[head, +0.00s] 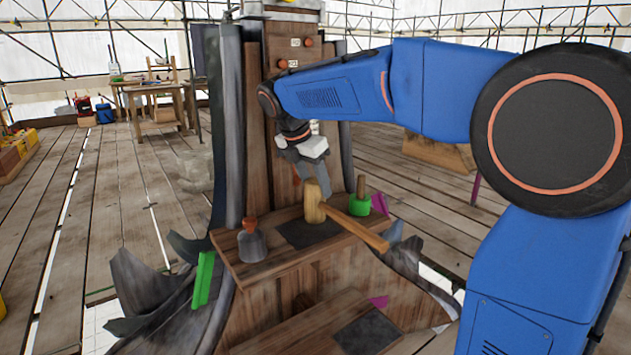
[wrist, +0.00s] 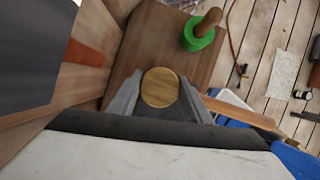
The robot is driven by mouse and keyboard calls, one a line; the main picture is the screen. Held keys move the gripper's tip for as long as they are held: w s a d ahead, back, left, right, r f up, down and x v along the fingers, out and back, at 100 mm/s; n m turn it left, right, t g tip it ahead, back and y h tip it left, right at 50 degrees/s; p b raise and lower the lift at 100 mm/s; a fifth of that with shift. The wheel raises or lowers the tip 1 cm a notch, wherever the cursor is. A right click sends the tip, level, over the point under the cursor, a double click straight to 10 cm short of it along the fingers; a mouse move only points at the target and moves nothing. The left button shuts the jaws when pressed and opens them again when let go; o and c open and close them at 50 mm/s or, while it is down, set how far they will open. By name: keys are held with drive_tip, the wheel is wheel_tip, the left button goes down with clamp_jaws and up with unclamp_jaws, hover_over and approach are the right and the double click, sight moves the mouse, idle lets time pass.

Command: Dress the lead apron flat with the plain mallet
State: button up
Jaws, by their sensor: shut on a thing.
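My gripper (head: 316,188) is shut on the plain mallet (head: 315,207), its fingers on either side of the wooden head. The wrist view shows the mallet's round end (wrist: 160,87) between both fingers (wrist: 160,100), with the handle (wrist: 240,109) pointing right. The mallet is at a dark pad (head: 296,236) on the wooden shelf; I cannot tell if it touches. A green-banded mallet (head: 360,204) stands on the shelf at right and shows in the wrist view (wrist: 198,38). Grey lead sheets, apparently the apron (head: 150,290), flare out bent and uneven around the spire's foot.
A grey tool with an orange top (head: 252,245) stands on the shelf's left. A lower wooden step (head: 300,335) bears another dark pad (head: 367,333). Green (head: 203,280) and magenta (head: 379,203) pieces sit beside the spire. The plank floor is open at left.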

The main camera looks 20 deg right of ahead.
drive_tip(key=shift+r, duration=0.1)
drive_tip(key=shift+r, duration=2.05)
drive_tip(key=shift+s, duration=0.1)
